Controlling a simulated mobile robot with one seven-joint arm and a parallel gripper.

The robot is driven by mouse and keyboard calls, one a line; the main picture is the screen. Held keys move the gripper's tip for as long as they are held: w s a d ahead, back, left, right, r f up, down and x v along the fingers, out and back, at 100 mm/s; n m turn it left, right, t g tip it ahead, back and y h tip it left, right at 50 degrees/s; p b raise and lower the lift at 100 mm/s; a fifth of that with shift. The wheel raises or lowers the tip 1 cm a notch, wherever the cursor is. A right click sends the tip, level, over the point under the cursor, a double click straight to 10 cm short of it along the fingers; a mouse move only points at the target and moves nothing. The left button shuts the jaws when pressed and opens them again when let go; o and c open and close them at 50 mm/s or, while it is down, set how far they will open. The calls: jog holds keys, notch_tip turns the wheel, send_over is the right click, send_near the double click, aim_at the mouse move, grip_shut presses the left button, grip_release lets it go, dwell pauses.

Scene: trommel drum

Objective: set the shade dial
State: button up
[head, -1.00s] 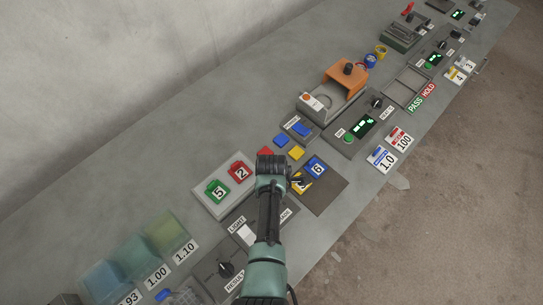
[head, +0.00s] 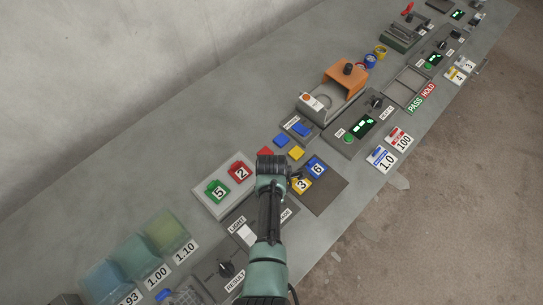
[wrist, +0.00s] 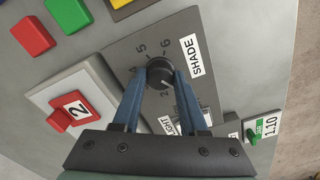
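The shade dial (wrist: 160,72) is a round black knob on a grey panel (wrist: 124,52) in the wrist view. Numbers ring it, with 5 and 6 on its upper side, and a white SHADE label (wrist: 196,55) is to its right. My gripper (wrist: 162,76) has its two blue fingers on opposite sides of the knob, and the tips appear to touch it. Part of the knob's lower rim and the scale beside the fingers are hidden. In the head view my gripper (head: 271,166) is over the panel, and the dial is hidden under it.
A tray with a green 5 tag (head: 217,191) and a red 2 tag (head: 240,172) is left of my gripper. A yellow 3 tag (head: 302,184) and blue 6 tag (head: 317,167) are close on its right. Loose coloured blocks (head: 281,140) are just above.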

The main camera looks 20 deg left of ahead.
jog(key=o, duration=0.4)
notch_tip(320, 180, up, 13)
dwell(0.6)
dwell(0.4)
